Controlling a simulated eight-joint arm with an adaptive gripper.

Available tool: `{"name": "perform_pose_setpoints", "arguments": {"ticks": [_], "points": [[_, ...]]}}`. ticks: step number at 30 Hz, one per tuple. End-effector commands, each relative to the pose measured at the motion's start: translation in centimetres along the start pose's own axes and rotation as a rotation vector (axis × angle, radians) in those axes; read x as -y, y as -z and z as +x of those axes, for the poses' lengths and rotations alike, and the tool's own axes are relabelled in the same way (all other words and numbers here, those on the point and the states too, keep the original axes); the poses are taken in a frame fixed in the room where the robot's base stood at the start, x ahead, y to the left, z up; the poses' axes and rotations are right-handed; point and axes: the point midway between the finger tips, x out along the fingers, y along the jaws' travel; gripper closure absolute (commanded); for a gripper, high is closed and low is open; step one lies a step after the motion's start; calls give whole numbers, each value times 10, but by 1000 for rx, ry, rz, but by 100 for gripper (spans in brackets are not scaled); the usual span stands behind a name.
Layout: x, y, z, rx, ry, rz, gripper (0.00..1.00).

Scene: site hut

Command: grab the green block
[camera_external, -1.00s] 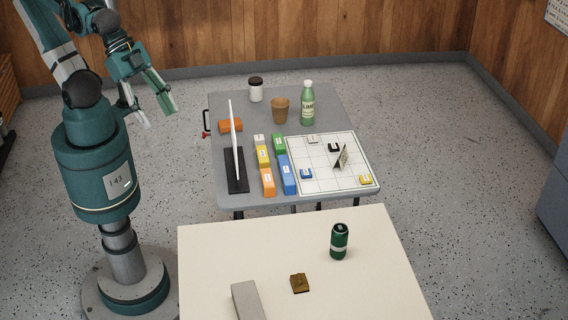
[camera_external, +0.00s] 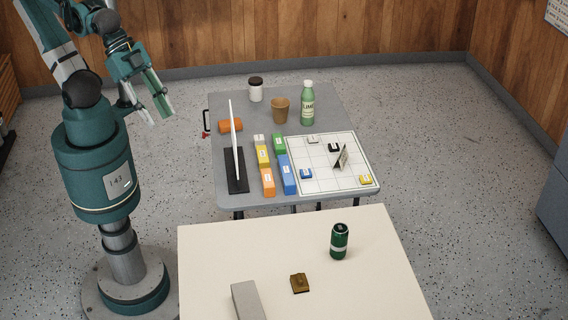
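The green block (camera_external: 279,143) lies on the grey table (camera_external: 268,106), at the far end of a row of coloured blocks. It touches or nearly touches the blue block (camera_external: 287,174) in front of it. My gripper (camera_external: 159,117) hangs in the air left of the grey table, well away from the green block. Its two fingers are spread apart with nothing between them.
An upright white panel on a black base (camera_external: 237,184) stands between my arm and the blocks. Yellow (camera_external: 262,156) and orange (camera_external: 268,182) blocks lie beside it. A gridded board (camera_external: 318,178), a cup (camera_external: 280,110) and a bottle (camera_external: 307,104) are also there.

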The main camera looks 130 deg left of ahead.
Motion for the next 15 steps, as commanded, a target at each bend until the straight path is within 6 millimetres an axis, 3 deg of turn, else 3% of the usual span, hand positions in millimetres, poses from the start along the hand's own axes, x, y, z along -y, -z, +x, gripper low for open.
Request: {"name": "perform_pose_setpoints", "arguments": {"ticks": [15], "points": [[11, 6, 7, 17, 15, 24, 68]]}}
